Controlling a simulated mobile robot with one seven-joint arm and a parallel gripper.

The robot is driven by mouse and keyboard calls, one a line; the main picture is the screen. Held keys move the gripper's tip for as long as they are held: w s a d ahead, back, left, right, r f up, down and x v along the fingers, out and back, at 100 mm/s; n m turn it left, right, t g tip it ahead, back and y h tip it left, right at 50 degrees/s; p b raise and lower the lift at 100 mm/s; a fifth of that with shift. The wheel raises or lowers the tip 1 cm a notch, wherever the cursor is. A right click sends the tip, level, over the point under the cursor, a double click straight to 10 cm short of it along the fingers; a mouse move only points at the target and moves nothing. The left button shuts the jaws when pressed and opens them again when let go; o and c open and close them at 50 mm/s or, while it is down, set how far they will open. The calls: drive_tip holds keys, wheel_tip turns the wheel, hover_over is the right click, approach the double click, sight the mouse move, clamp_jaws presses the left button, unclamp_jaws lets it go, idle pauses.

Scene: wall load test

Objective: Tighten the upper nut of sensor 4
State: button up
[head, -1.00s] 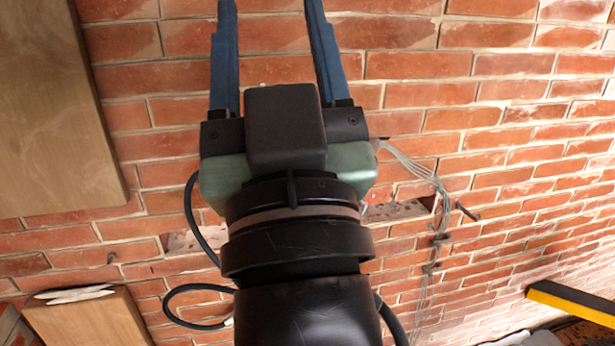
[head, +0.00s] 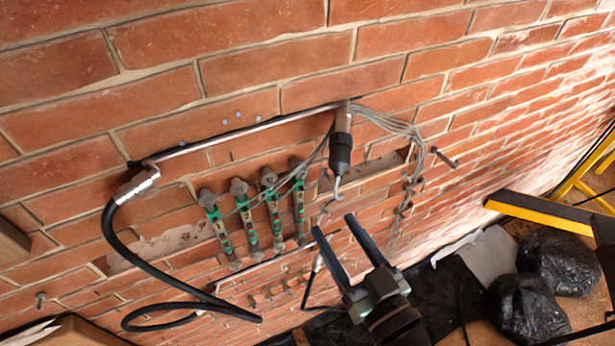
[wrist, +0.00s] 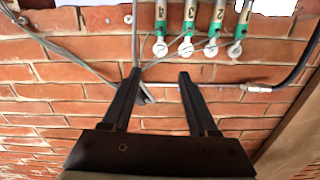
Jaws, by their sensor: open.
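Several green sensors hang side by side on the brick wall. In the wrist view, digits mark them, and sensor 4 (wrist: 161,13) is leftmost, its round nut (wrist: 160,48) showing at the near end. The wrist picture appears turned over against the head view, where sensor 4 (head: 299,208) appears to be rightmost and its upper nut (head: 296,163) sits at its top. My gripper (head: 333,224) is open and empty, to the lower right of that nut and apart from it. In the wrist view the fingers (wrist: 160,74) point toward the sensors, with the nut beyond the gap.
A metal rod (head: 245,132) runs above the sensors, with a black hose (head: 125,235) at its left. A black cylinder with a hook (head: 341,150) hangs close to sensor 4, with thin cables beside it. A yellow-black beam (head: 545,212) and black bags (head: 560,262) lie at right.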

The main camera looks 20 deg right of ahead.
sight(303, 176)
drive_tip(key=w+p, duration=0.2)
drive_tip(key=w, duration=0.3)
drive_tip(key=w+p, duration=0.1)
drive_tip(key=w, duration=0.3)
drive_tip(key=shift+w+a+r+p, duration=0.2)
drive_tip(key=shift+w+p, duration=0.15)
drive_tip(key=shift+w, duration=0.05)
drive_tip(key=shift+w+f, duration=0.15)
drive_tip(key=shift+w, duration=0.6)
clamp_jaws()
